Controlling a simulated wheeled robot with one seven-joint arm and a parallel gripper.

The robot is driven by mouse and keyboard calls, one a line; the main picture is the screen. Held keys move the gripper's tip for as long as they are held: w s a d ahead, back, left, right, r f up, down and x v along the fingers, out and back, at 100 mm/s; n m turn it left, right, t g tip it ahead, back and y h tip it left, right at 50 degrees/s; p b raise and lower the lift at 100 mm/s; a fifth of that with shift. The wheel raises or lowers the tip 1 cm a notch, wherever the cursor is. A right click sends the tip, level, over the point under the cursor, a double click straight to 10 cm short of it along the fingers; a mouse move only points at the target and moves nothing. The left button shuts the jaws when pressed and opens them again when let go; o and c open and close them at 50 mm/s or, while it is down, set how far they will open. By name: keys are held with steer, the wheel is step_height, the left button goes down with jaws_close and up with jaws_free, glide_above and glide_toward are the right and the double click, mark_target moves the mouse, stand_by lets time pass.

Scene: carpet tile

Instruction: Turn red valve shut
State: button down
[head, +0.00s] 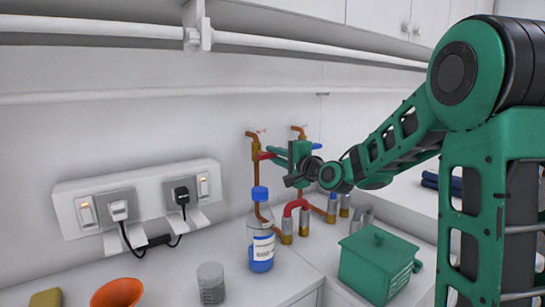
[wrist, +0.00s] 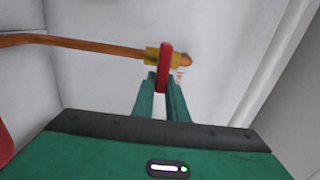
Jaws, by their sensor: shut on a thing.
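The red valve (head: 264,156) is a red lever on a copper pipe at the back wall. In the wrist view its red handle (wrist: 164,66) shows as a narrow upright strip in front of a brass body (wrist: 151,55) on a copper pipe (wrist: 75,41). My gripper (head: 276,154) reaches in from the right. Its two green fingers (wrist: 161,96) are shut on the red handle, one on each side. The fingers hide part of the valve in the head view.
A blue valve handle (head: 316,146) is on the neighbouring pipe, close behind my gripper. A socket panel (head: 140,198) with plugs is at left.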

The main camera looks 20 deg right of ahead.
steer(key=shift+d+f+m, duration=0.3)
steer(key=c, duration=1.8)
jaws_free()
steer(key=shift+o, duration=0.2)
steer(key=shift+a+r, duration=0.1)
steer(key=shift+s, duration=0.15)
steer(key=v, duration=1)
steer(key=shift+s, duration=0.25)
